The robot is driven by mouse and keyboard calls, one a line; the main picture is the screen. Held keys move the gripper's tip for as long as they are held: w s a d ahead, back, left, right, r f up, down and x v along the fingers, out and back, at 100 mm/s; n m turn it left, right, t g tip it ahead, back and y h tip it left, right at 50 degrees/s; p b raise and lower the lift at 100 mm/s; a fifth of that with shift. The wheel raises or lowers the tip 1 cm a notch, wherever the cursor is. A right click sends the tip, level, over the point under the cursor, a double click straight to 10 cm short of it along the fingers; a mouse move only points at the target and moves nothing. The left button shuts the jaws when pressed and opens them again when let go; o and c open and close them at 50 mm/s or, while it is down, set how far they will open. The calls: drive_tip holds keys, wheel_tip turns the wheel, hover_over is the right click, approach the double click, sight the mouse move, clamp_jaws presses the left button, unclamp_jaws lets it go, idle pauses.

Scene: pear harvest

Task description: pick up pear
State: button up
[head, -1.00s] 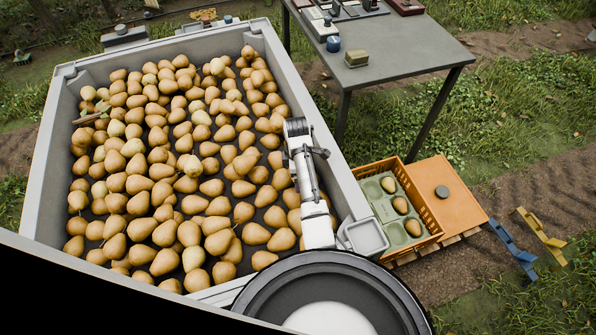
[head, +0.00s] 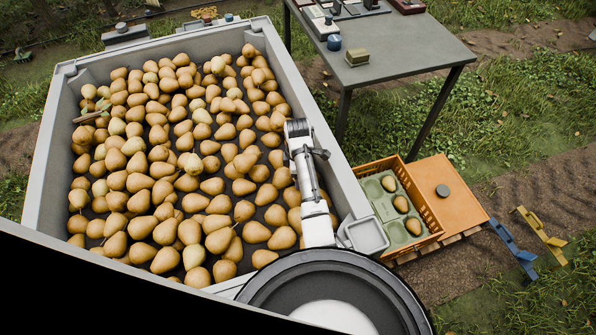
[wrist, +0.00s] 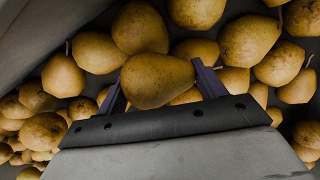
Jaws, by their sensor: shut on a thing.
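In the wrist view a brown-yellow pear (wrist: 157,80) sits between the two fingers of my gripper (wrist: 158,88). The fingers are shut on it, one on each side. Many similar pears (head: 165,170) lie in the big grey bin in the head view. In the wrist view other pears (wrist: 248,40) lie close around the held one; I cannot tell whether any touch it. In the head view my arm reaches over the bin's right side, and the gripper and held pear are hidden there.
The grey bin (head: 50,150) has raised walls; one wall (wrist: 35,35) shows close at the wrist view's left. Right of the bin, an orange crate (head: 432,222) holds a green tray (head: 372,190) with several pears. A grey table (head: 420,50) stands at the back right.

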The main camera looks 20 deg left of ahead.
wheel_tip(320, 180, up, 11)
drive_tip(key=shift+w+r, duration=0.1)
wheel_tip(320, 180, up, 9)
drive_tip(key=p, duration=0.7)
drive_tip(key=shift+s+p, duration=0.2)
drive_tip(key=shift+p, duration=0.1)
